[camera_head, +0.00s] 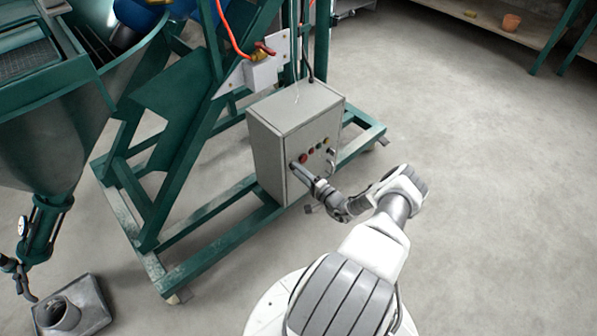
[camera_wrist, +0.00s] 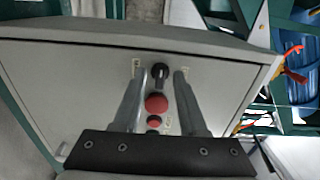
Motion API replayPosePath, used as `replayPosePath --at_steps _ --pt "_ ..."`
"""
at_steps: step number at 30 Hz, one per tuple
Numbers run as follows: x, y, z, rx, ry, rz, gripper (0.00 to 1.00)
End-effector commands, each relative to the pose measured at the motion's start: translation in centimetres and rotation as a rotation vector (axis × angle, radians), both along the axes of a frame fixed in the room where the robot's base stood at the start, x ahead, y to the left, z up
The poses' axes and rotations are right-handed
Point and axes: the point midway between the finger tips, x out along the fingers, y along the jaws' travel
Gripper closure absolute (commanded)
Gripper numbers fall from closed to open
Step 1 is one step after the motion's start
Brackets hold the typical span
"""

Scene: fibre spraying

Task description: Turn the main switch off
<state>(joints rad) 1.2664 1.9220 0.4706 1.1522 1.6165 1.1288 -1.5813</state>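The grey control box (camera_head: 270,150) stands on the green frame, its front panel (camera_wrist: 70,90) filling much of the wrist view. A black rotary switch (camera_wrist: 160,70) sits on that panel, above a large red button (camera_wrist: 156,104) and a smaller red one (camera_wrist: 153,121). My gripper (camera_head: 297,168) is at the left part of the panel in the head view and hides the switch there. In the wrist view my gripper (camera_wrist: 157,76) is open, with one finger on each side of the black switch. Visible gaps separate the fingers from it.
Green frame beams (camera_head: 225,205) run around and below the box. A red hose (camera_head: 231,30) and a white bracket (camera_head: 262,72) are above and behind it. A green hopper (camera_head: 55,130) stands at the left. The concrete floor (camera_head: 480,180) to the right is clear.

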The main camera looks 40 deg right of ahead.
Motion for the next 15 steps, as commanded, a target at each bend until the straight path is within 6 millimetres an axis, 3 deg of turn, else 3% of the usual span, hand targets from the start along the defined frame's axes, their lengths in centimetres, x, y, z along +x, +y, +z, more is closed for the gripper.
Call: replayPosePath --at_steps 10,15 --pt "-0.2 0.0 0.1 0.002 -0.001 0.000 0.55" --pt "-2.4 -0.3 0.2 0.002 0.001 -0.002 0.55"
